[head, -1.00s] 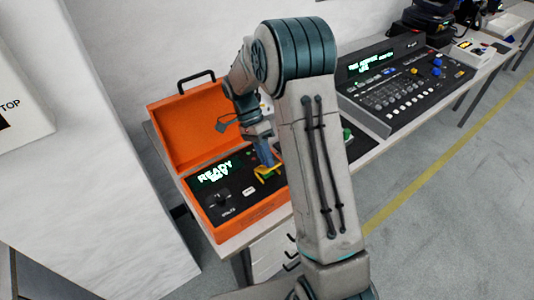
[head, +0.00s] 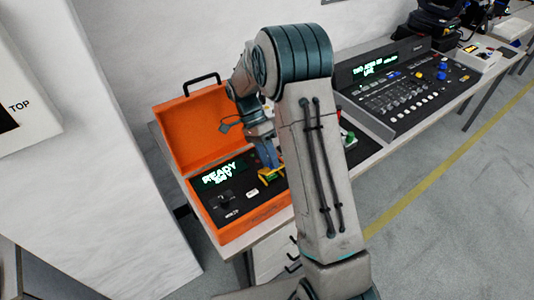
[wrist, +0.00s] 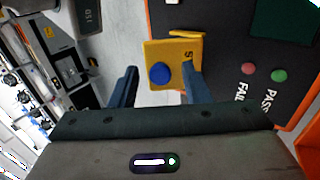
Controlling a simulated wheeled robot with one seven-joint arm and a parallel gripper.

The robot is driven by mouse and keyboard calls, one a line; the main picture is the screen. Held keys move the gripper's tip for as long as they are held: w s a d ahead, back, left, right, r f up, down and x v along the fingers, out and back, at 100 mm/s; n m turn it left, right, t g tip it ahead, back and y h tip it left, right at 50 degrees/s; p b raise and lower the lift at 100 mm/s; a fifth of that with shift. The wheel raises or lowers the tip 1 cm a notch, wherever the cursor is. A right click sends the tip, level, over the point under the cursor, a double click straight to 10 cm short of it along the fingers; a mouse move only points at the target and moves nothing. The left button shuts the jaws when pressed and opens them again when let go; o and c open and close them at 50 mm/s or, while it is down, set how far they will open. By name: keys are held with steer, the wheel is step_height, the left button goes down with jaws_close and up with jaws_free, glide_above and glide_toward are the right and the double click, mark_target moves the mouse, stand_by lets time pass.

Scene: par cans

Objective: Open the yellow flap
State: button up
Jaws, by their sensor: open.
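The yellow flap piece (wrist: 180,52) is on the dark panel of an orange case. In the wrist view it shows as a yellow plate with a round blue button (wrist: 160,73) and a thin yellow strip along its upper edge. I cannot tell for sure whether that strip is the flap seen edge-on. My gripper (wrist: 160,68) is open, with one finger left of the blue button and the other over the plate's right part. Contact cannot be told. In the head view the yellow piece (head: 267,176) is partly hidden by my gripper.
The orange case (head: 190,135) has its lid up behind the panel. A green PASS button (wrist: 279,76) and red FAIL button (wrist: 248,68) are right of the plate. A mixing console (head: 400,90) stands farther right on the bench. A white block (head: 25,100) is at the left.

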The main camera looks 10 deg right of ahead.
steer(key=b+v, duration=0.1)
steer(key=v, duration=1.3)
steer(key=shift+d+f, duration=0.1)
steer(key=shift+c, duration=0.5)
